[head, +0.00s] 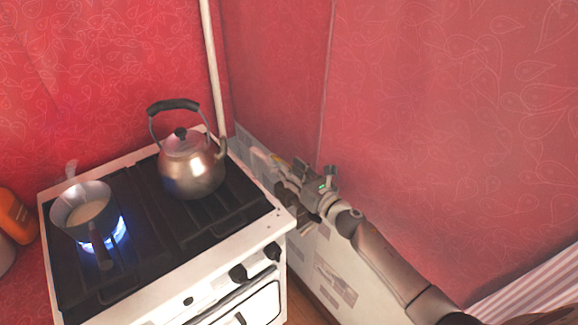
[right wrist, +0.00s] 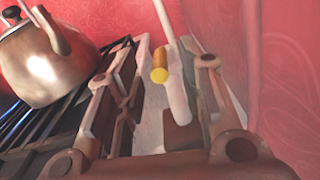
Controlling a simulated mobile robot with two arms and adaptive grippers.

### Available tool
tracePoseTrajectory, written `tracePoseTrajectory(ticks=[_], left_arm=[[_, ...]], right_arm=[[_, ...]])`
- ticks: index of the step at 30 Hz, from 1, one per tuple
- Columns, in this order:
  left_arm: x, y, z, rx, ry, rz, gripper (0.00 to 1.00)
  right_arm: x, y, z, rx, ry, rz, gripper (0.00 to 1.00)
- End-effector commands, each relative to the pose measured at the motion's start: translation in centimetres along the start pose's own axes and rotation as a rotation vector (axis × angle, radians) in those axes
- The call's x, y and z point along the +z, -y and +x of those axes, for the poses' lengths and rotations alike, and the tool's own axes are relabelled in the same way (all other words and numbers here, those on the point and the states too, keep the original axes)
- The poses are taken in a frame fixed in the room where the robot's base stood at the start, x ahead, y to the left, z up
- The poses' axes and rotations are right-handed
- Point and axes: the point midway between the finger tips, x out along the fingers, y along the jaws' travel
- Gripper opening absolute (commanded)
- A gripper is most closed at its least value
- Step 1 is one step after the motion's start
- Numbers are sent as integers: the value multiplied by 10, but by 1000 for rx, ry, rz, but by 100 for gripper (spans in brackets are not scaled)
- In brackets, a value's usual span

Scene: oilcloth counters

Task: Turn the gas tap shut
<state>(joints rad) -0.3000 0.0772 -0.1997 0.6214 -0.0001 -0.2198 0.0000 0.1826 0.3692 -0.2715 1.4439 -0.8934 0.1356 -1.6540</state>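The gas tap shows in the right wrist view as a yellow handle (right wrist: 160,75) on a white pipe (right wrist: 178,98). In the head view a small yellow-orange bit (head: 278,160) shows behind the stove's right side, by the wall. My right gripper (head: 281,175) reaches into the gap between stove and wall. In the right wrist view it (right wrist: 162,68) is open, with one finger on each side of the tap in the picture. I see no contact, and cannot tell how far beyond the fingertips the tap is. My left gripper is not in view.
The white stove (head: 215,272) has a steel kettle (head: 190,170) at its back right, near my right gripper. A saucepan (head: 72,208) stands over a lit blue flame (head: 105,238) on the left. A white pipe (head: 212,65) runs up the red wall. An orange container (head: 15,217) stands left.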

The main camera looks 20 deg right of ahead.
Motion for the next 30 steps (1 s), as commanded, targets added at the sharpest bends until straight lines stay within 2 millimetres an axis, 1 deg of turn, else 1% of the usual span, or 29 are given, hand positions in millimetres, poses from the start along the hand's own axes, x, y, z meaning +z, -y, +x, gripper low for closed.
tracePoseTrajectory(ticks=[1,6,15,23,24,30], left_arm=[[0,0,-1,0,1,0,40],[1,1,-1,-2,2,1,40],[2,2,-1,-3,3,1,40],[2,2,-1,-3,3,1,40],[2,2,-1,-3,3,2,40],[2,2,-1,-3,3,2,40]], right_arm=[[1,0,6,0,1,2,36],[0,0,15,0,0,0,36],[0,0,16,0,-1,1,36],[0,0,16,0,0,1,2],[0,0,16,0,0,1,0],[0,0,15,-1,0,1,0]])
